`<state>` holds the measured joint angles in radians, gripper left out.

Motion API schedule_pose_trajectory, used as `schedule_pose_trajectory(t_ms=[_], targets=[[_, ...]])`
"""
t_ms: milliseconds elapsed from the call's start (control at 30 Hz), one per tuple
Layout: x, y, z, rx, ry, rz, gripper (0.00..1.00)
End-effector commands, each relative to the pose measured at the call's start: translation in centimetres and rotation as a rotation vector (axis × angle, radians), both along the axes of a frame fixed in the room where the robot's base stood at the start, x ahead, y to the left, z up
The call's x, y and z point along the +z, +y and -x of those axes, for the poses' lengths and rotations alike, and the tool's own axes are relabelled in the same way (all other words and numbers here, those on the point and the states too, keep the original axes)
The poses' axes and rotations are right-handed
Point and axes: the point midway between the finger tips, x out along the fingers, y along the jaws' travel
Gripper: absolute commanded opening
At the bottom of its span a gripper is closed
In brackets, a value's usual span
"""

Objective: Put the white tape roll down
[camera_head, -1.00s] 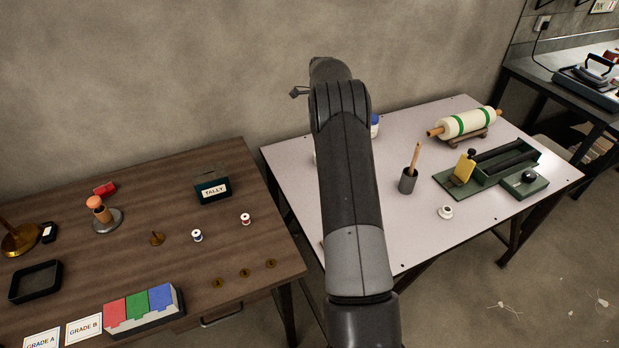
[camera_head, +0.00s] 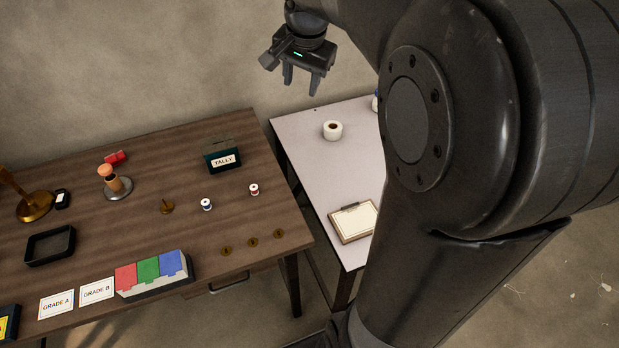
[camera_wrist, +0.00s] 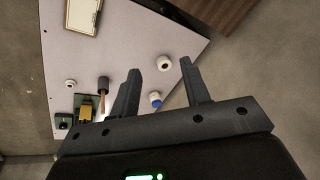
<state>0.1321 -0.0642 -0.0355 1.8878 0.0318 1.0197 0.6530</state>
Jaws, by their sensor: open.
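The white tape roll (camera_head: 332,130) lies on the white table (camera_head: 318,172) near its back left edge, with a dark hole in its middle. In the wrist view the tape roll (camera_wrist: 164,63) is on the table, seen between the two fingers and beyond their tips. My gripper (camera_head: 301,90) is open and empty in the air, above and to the left of the roll, apart from it. Its fingers (camera_wrist: 163,75) show in the wrist view with nothing between them.
A clipboard (camera_head: 357,221) lies at the white table's front left. The wooden table (camera_head: 150,215) at left holds a TALLY box (camera_head: 222,157), spools and cards.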

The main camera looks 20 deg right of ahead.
Motion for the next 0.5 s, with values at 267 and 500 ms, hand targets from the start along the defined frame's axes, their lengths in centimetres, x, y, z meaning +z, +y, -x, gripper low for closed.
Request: schedule_pose_trajectory(t_ms=[267, 500], targets=[[0.5, 4.0, 9.8, 0.318, -0.076, 0.106, 0.43], [-1.5, 6.2, 17.4, 0.582, -0.135, 0.213, 0.43]])
